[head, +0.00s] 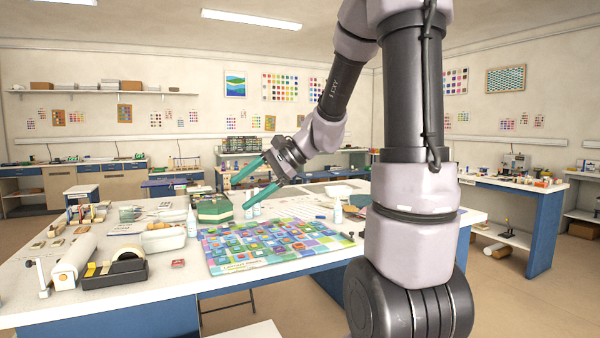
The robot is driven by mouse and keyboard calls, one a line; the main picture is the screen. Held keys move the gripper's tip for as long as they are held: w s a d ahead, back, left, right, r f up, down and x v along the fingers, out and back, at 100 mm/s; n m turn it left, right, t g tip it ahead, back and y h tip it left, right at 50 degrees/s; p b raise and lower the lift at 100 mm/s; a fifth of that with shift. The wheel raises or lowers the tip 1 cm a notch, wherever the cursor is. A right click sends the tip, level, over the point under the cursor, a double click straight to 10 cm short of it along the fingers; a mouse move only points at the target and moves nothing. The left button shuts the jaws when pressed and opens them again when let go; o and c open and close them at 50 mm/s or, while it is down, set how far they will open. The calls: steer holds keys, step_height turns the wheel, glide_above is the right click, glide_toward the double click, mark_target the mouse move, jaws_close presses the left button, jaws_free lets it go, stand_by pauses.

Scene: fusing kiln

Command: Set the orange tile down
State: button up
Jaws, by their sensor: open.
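My gripper (238,196) has two teal fingers spread well apart, with nothing visible between them. It hangs above the back left part of a colourful patterned board (232,268) on the white table. Several small coloured tiles lie on the board, some red or orange. I cannot tell which one is the orange tile at this size. A small orange-red piece (178,263) lies on the bare table left of the board. My gripper appears to be above the board and touching nothing.
A tape dispenser (115,272), a white roll (74,262) and a white tub (164,239) stand left of the board.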

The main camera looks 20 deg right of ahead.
steer(key=s+d+r+n+t+h, duration=0.1)
steer(key=s+d+r+n+h, duration=0.2)
steer(key=s, duration=0.4)
steer(key=s+d+r+n+t+h, duration=0.2)
steer(key=s+d+r+n+h, duration=0.1)
steer(key=s, duration=0.5)
steer(key=shift+s+d+n+h, duration=0.25)
steer(key=shift+d+n+h, duration=0.35)
steer(key=shift+n+h, duration=0.35)
